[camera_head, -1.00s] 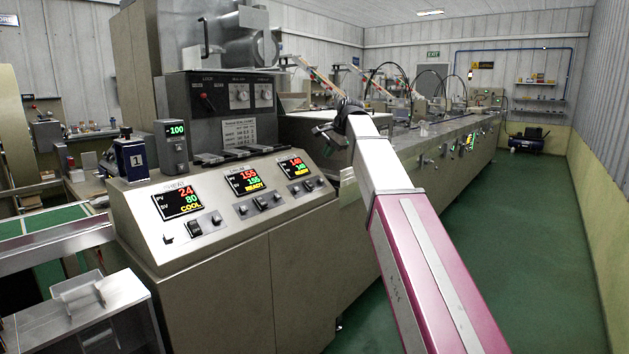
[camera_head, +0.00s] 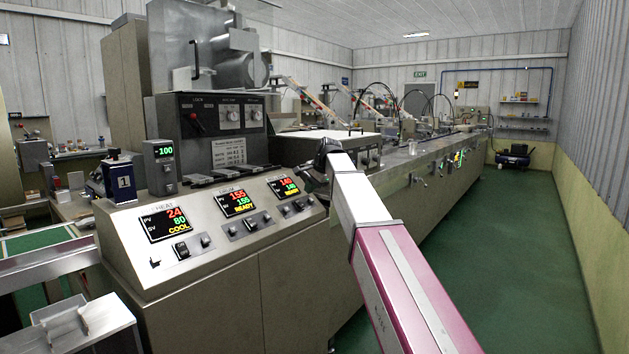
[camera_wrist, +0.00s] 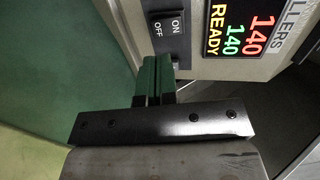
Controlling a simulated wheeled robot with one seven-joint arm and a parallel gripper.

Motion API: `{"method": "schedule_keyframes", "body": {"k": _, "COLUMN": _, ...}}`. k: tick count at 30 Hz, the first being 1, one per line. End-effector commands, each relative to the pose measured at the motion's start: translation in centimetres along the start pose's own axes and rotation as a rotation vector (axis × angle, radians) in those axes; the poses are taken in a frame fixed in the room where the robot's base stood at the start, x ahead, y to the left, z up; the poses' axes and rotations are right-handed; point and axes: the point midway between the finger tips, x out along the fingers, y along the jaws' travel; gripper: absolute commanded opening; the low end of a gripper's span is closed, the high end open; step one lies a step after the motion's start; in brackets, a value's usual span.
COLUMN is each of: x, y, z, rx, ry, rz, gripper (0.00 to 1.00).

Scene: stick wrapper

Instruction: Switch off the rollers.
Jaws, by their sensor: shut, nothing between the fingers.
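The rollers panel (camera_head: 288,187) is the rightmost of three displays on the sloped console. In the wrist view its display (camera_wrist: 240,28) reads 140 over 140 with READY, beside lettering ending in LLERS. A black rocker switch (camera_wrist: 168,36) marked ON and OFF sits beside that display; which side is pressed is unclear. My gripper (camera_wrist: 155,68) is shut and empty, its fingertips close to the OFF end of the switch in the picture. I cannot tell whether they touch. In the head view my gripper (camera_head: 310,180) is at the right end of the console, partly covering the rollers display.
The heat display (camera_head: 165,224) reads COOL and the middle display (camera_head: 238,202) reads READY, with switches and knobs below each. A small box reading -100 (camera_head: 163,165) stands on the console. Green floor (camera_head: 480,240) is clear to the right.

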Motion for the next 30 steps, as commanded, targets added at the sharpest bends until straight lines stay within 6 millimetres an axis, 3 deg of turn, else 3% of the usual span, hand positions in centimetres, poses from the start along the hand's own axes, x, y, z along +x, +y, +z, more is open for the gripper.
{"method": "schedule_keyframes", "body": {"k": 6, "x": 3.8, "y": 0.0, "z": 0.0, "rx": 0.0, "ry": -0.001, "rz": 0.001, "gripper": 0.0}}
{"method": "schedule_keyframes", "body": {"k": 12, "x": 5.8, "y": 0.0, "z": 0.0, "rx": 0.0, "ry": 0.0, "rz": 0.001, "gripper": 0.0}}
{"method": "schedule_keyframes", "body": {"k": 30, "x": 6.7, "y": 0.4, "z": 0.1, "rx": 0.0, "ry": 0.0, "rz": -0.049, "gripper": 0.0}}
